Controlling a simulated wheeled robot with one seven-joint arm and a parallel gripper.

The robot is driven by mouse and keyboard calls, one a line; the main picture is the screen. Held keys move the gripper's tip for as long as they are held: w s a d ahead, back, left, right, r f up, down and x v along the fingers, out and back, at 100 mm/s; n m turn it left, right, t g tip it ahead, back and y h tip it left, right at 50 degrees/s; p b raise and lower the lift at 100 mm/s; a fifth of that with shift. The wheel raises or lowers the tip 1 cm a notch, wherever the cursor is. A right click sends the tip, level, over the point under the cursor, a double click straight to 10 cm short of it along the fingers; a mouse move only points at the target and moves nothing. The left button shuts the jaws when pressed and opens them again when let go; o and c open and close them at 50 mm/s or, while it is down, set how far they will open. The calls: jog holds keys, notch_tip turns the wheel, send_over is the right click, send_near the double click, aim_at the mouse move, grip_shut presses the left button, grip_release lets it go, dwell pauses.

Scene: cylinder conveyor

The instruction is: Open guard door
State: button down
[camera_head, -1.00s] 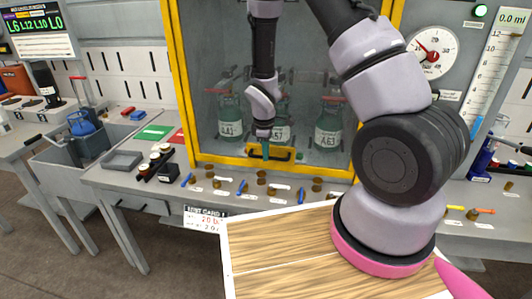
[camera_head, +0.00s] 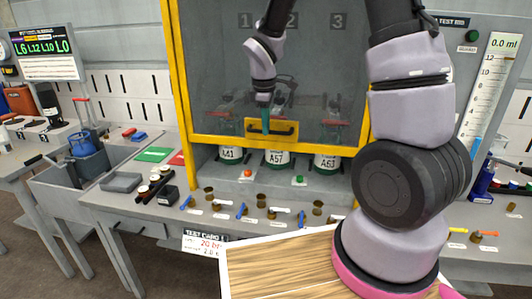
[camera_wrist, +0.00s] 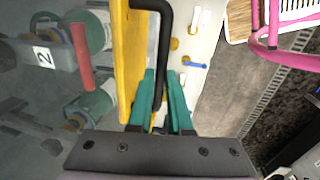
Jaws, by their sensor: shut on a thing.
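The guard door (camera_head: 215,75) is a clear panel in a yellow frame. It is partly raised, with its lower yellow bar above the bench and a gap beneath it. A black bar handle (camera_head: 284,132) sits on a yellow plate at the door's lower middle. My gripper (camera_head: 265,124) is at the left part of this handle. In the wrist view its teal fingers (camera_wrist: 160,103) are closed around the black handle (camera_wrist: 165,45). Bottles labelled A61 (camera_head: 231,154), A57 (camera_head: 277,158) and A63 (camera_head: 326,162) stand behind the door, their lower parts showing below its bar.
Small brass fittings and blue-handled valves (camera_head: 240,211) line the bench front below the door. A red button (camera_head: 247,174) and a green button (camera_head: 299,180) show in the gap. A gauge tube (camera_head: 490,85) stands at right, a grey sink (camera_head: 75,170) at left.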

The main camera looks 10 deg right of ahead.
notch_tip(320, 180, up, 35)
jog(key=shift+f, duration=0.15)
jog(key=c, duration=0.8)
grip_release()
jog(key=shift+c, duration=0.2)
notch_tip(320, 180, up, 10)
jog(key=s, duration=0.1)
jog(key=shift+s+a+r, duration=0.25)
jog(key=shift+s+a, duration=0.15)
jog(key=shift+a, duration=0.05)
